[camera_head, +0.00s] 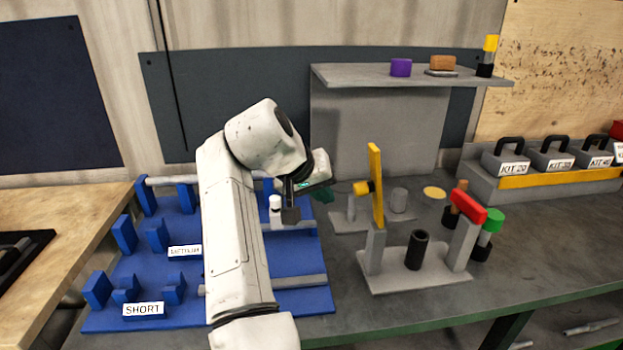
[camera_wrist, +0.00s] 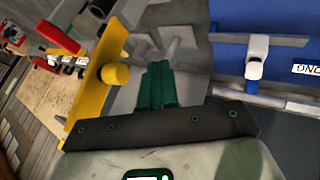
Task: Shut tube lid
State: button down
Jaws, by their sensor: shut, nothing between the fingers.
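A yellow flat lid (camera_head: 377,187) with a round knob (camera_head: 361,188) stands upright on a grey post of the fixture base (camera_head: 415,278). I take it for the tube lid. It also shows as a yellow panel (camera_wrist: 98,82) in the wrist view, its knob (camera_wrist: 115,75) facing my gripper. A dark upright tube (camera_head: 417,250) stands on the base, right of the lid. My gripper (camera_head: 323,194) is left of the lid, apart from it. Its green fingers (camera_wrist: 157,84) are shut and empty. The lid's lower edge is partly hidden in the wrist view.
A blue rack (camera_head: 190,235) holding grey bars is on the left, with a white clamp (camera_head: 275,207) beside my gripper. A red-topped post (camera_head: 466,212) stands right of the tube. A grey shelf (camera_head: 400,76) overhangs behind. Kit boxes (camera_head: 505,158) sit at the right.

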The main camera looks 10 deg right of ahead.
aim_at(367, 190)
jog(key=shift+s+d+r, duration=0.1)
jog(key=shift+d+r, duration=0.15)
jog(key=shift+d, duration=0.7)
jog(key=shift+d+r, duration=0.25)
jog(key=shift+d, duration=0.7)
jog(key=shift+r+p, duration=0.1)
jog(key=shift+p, duration=0.3)
